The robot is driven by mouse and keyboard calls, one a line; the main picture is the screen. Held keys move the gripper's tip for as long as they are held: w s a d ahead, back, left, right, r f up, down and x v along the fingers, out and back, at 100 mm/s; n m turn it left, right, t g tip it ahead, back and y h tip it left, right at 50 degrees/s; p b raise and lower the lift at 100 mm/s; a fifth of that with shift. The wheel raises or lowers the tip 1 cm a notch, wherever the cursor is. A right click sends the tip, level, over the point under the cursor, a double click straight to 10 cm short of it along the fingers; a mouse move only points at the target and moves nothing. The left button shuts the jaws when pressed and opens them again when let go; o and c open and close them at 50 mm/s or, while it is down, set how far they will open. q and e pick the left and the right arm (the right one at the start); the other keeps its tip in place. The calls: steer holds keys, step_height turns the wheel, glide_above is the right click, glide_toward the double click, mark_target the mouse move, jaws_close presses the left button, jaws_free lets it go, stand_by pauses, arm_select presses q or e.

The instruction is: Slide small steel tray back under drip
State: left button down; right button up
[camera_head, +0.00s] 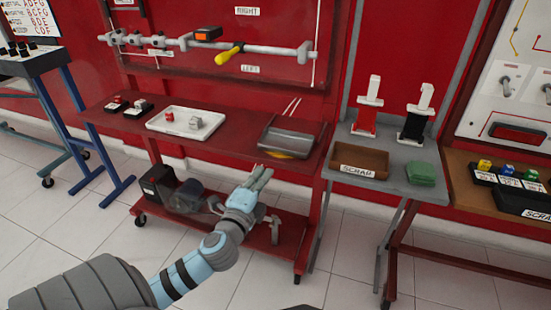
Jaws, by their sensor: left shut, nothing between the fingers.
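A small grey steel tray (287,138) sits at the right end of the red bench top, near its front edge. A yellow patch shows at its front, and I cannot tell whether it is in the tray or below it. My left gripper (266,169) is shut and empty, just in front of and below the tray's front left corner in the picture. I cannot tell whether its fingertips touch the tray or the bench edge. No drip source is plain to see. My right gripper is not in view.
A white tray (186,123) with small parts stands left of the steel tray on the bench (232,142). Two thin rods (292,107) stand behind it. A grey table (390,172) with a scrap box (361,160) stands to the right. A lower shelf (250,237) is below.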

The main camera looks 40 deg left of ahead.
mark_target(276, 161)
arm_select(q)
steer(key=b+x, duration=0.2)
steer(key=x, duration=0.7)
steer(key=shift+w+a+f, duration=0.1)
steer(key=shift+w+a, duration=0.1)
steer(key=shift+w, duration=0.45)
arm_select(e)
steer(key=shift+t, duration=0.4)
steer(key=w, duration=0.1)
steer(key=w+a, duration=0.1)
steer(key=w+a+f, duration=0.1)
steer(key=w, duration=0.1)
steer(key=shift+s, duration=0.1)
